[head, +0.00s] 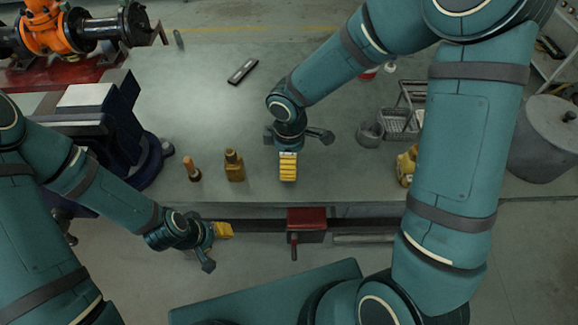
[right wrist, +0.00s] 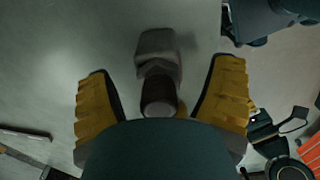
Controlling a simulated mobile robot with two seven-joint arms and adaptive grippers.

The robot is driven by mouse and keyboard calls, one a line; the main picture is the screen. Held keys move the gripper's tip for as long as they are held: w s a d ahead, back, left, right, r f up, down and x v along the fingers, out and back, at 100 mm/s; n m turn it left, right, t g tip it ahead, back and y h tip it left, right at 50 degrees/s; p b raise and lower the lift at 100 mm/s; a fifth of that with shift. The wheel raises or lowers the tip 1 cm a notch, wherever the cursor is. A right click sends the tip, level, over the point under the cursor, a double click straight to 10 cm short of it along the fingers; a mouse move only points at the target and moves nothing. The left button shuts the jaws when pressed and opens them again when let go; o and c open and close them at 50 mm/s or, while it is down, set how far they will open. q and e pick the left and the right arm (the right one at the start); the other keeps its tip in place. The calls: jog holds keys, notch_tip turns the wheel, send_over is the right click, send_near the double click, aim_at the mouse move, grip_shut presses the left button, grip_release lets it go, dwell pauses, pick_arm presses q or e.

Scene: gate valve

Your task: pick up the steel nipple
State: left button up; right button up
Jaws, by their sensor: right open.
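A grey metal piece, likely the steel nipple (right wrist: 158,68), shows in the right wrist view with a blocky end, a hex-like middle and a dark round end. It lies between the spread yellow fingers of my right gripper (right wrist: 160,105), with gaps on both sides. In the head view my right gripper (head: 288,168) points down over the front of the grey bench, and the piece cannot be made out there. Whether the piece rests on the bench is unclear. My left gripper (head: 222,231) is in front of the bench edge, its finger opening hard to see.
A brass-coloured fitting (head: 234,165) and a copper-topped piece (head: 191,170) stand left of my right gripper. A vise (head: 120,125) is at left, a wire basket (head: 399,124) and a grey cup (head: 369,133) at right. The bench middle is mostly clear.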

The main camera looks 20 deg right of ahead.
notch_tip(320, 180, down, 2)
jog(key=shift+f, duration=0.1)
jog(key=c, duration=1.4)
